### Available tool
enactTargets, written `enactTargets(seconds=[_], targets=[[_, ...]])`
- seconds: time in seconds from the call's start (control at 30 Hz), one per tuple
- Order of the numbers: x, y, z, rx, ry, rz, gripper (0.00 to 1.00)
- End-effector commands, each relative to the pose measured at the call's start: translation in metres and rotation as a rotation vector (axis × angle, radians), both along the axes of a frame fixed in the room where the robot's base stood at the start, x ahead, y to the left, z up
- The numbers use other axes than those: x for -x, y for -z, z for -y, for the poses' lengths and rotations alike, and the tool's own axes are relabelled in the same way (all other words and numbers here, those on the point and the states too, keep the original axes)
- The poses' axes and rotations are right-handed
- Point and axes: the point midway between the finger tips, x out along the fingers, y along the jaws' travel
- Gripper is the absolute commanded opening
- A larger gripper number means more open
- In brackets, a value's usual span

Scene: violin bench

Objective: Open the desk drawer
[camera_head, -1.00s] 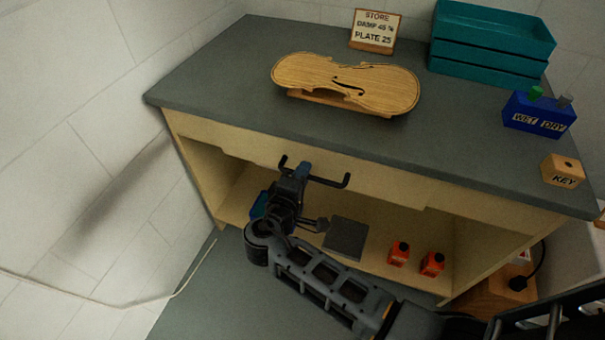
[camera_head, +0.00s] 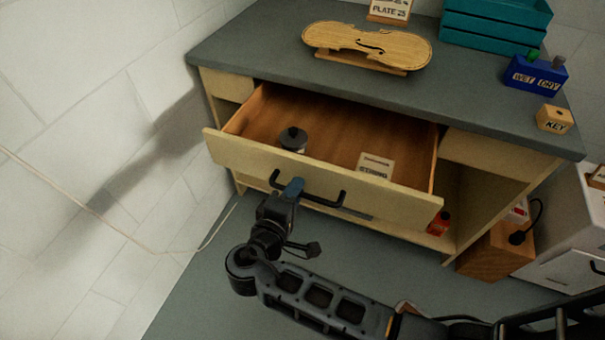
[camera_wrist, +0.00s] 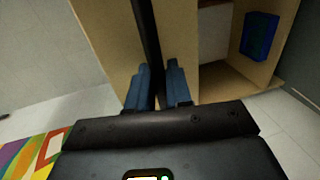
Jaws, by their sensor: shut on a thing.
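The desk drawer (camera_head: 222,149) is pulled well out from under the grey desktop (camera_head: 232,62). Its wooden inside shows a dark-lidded jar (camera_head: 293,140) at the left and a small lettered card (camera_head: 376,165) nearer the middle. The black bar handle (camera_head: 325,200) is on the drawer's pale front. My gripper (camera_head: 292,187) is shut on this handle, left of its middle. In the wrist view the blue fingertips (camera_wrist: 159,85) stand on both sides of the dark bar (camera_wrist: 147,40).
A violin plate (camera_head: 368,45) rests on a stand on the desktop. Teal trays (camera_head: 495,25), a blue WET/DRY box (camera_head: 535,73) and a KEY block (camera_head: 555,119) stand to the right. A white wall is close on the left.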

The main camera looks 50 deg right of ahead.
Motion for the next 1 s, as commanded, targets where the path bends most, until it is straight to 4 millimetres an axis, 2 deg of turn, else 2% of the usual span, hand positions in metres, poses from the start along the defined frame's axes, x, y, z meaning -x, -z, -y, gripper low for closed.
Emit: enactTargets(seconds=[0.1,0.3,0.8,0.83,0.97,1.0], targets=[[0.007,0.000,-0.018,0.000,-0.004,-0.001,0.00],[0.014,0.001,-0.035,0.000,-0.003,-0.002,0.00],[0.016,0.001,-0.040,-0.002,-0.002,-0.001,0.00],[0.016,0.001,-0.040,-0.002,-0.002,-0.001,0.22],[0.016,0.001,-0.040,-0.001,-0.001,0.000,0.35],[0.016,0.001,-0.040,-0.001,-0.001,0.000,0.35]])
